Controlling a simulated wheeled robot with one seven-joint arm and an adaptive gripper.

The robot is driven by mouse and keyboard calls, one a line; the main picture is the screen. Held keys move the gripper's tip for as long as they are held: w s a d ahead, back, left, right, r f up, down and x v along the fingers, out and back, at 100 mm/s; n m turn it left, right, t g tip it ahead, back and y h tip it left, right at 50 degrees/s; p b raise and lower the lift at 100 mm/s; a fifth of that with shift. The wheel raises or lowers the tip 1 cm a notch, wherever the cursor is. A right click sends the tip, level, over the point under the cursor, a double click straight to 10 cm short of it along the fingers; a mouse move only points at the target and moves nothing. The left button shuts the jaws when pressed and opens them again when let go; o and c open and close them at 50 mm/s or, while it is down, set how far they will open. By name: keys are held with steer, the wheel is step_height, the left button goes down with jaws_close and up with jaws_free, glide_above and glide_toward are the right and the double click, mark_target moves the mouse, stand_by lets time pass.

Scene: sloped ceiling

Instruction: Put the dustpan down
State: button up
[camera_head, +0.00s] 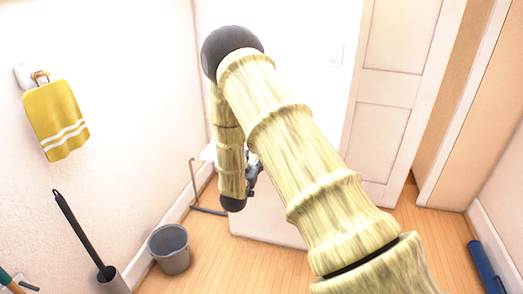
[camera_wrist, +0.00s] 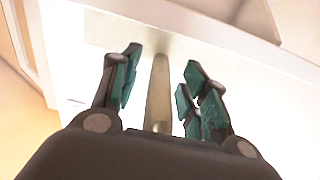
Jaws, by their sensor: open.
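In the wrist view, a narrow grey-beige handle (camera_wrist: 158,100) lies between my fingers and meets a wider pale grey part (camera_wrist: 130,35) beyond; this looks like the dustpan, resting on or just over a white surface. My gripper (camera_wrist: 162,62) is open, with its teal-padded fingers on either side of the handle and visible gaps to it. In the head view, my gripper (camera_head: 254,174) is mostly hidden behind my arm, near a low white block (camera_head: 270,222). I cannot make out the dustpan clearly there.
A grey bin (camera_head: 169,250) and a holder with a long black handle (camera_head: 82,232) stand at lower left. A yellow towel (camera_head: 56,120) hangs on the left wall. A blue object (camera_head: 485,266) lies at lower right. Wooden floor (camera_head: 440,240) shows bare near the door (camera_head: 395,95).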

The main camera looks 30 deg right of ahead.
steer(key=shift+w+d, duration=0.1)
steer(key=shift+w, duration=0.05)
jaws_close()
steer(key=shift+r, duration=0.15)
